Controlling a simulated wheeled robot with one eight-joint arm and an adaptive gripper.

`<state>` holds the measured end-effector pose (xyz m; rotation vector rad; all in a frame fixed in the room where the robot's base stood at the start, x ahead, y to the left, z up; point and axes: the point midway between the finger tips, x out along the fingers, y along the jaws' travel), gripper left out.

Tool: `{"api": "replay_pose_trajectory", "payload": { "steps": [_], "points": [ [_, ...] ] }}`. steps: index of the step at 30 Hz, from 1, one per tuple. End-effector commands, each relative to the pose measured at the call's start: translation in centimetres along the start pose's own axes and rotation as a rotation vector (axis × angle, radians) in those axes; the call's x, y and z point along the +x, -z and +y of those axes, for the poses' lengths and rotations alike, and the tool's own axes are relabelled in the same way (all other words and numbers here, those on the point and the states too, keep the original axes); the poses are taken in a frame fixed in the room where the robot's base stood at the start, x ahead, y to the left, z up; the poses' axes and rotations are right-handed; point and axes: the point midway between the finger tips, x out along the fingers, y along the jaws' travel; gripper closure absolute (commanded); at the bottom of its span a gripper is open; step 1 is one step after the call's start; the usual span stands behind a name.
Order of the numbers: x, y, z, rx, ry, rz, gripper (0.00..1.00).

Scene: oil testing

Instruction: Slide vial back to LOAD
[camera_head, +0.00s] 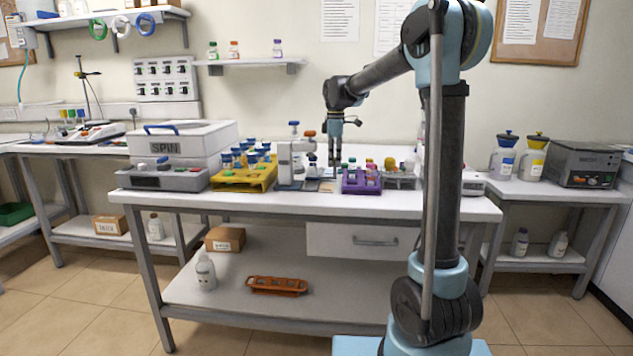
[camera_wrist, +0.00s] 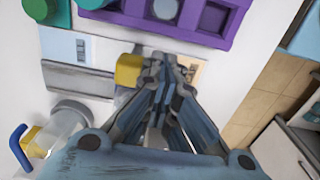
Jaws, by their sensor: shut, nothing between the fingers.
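My gripper (camera_head: 335,162) points down over the middle bench, between a white instrument (camera_head: 290,160) and a purple rack (camera_head: 361,182). In the wrist view my gripper (camera_wrist: 168,62) has its fingertips together with nothing between them. A yellow block (camera_wrist: 129,70) is just left of the fingertips, at the end of a grey rail (camera_wrist: 78,79); I cannot tell whether they touch. A pale orange patch (camera_wrist: 198,72) lies partly hidden behind the fingertips. I cannot make out a LOAD mark, and I cannot tell for sure which piece is the vial.
The purple rack is close by in the wrist view (camera_wrist: 236,22). A yellow rack (camera_head: 243,178) of blue-capped vials and a SPIN machine (camera_head: 180,148) stand left on the bench. A clear cylinder (camera_wrist: 62,128) is at lower left in the wrist view. The bench front edge is clear.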

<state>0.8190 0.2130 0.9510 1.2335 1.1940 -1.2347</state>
Motion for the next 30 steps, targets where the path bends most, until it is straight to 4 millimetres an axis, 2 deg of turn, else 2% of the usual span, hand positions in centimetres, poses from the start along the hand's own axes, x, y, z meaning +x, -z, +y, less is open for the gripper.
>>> {"api": "replay_pose_trajectory", "payload": {
  "steps": [13, 30],
  "points": [
    [0.0, 0.0, 0.2, 0.000, 0.000, 0.000, 1.00],
    [0.0, 0.0, 2.4, 0.001, 0.000, 0.000, 1.00]
  ]
}}
